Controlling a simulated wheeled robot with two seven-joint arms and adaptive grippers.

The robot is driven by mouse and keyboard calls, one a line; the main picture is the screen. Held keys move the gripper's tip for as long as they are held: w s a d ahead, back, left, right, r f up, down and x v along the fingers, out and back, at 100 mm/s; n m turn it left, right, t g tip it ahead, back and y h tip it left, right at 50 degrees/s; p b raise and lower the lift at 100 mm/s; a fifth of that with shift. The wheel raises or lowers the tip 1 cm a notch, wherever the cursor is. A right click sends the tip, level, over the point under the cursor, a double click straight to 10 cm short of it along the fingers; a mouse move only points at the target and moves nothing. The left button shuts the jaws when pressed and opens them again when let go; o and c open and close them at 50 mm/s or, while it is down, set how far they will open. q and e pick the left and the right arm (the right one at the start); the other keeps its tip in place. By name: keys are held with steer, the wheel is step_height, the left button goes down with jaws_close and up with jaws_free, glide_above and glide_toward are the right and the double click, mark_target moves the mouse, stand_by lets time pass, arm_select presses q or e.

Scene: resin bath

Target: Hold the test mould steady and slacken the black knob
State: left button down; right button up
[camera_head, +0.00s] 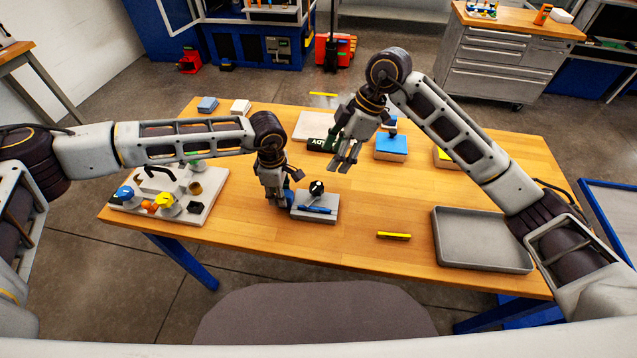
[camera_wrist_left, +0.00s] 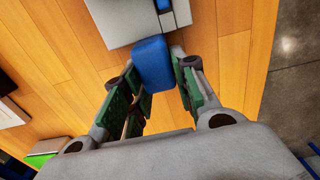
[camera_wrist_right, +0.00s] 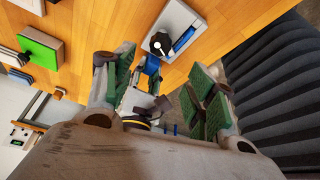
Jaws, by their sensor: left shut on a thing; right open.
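The test mould (camera_head: 315,214) is a light grey block near the table's middle front. A black knob (camera_head: 316,187) stands on it, with a blue bar (camera_head: 314,209) beside the knob. My left gripper (camera_head: 281,201) is at its left side, shut on a blue tab (camera_wrist_left: 154,64) at the mould's edge. The right wrist view shows the mould (camera_wrist_right: 178,18), the knob (camera_wrist_right: 159,43) and the tab. My right gripper (camera_head: 343,163) is open and empty, above the table, behind and right of the knob, apart from it. The left wrist view hides the knob.
A board with coloured knobs (camera_head: 210,207) lies at the left. A grey tray (camera_head: 480,262) is at the right front. A yellow-black bar (camera_head: 394,236) lies right of the mould. A blue-topped block (camera_head: 391,146) stands behind. The table between mould and tray is mostly clear.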

mark_target(317, 186)
steer(key=shift+f, duration=0.1)
stand_by(0.3)
steer(key=shift+x, duration=5.9)
steer(key=shift+a, duration=0.1)
steer(key=c, duration=1)
steer(key=shift+c, duration=0.2)
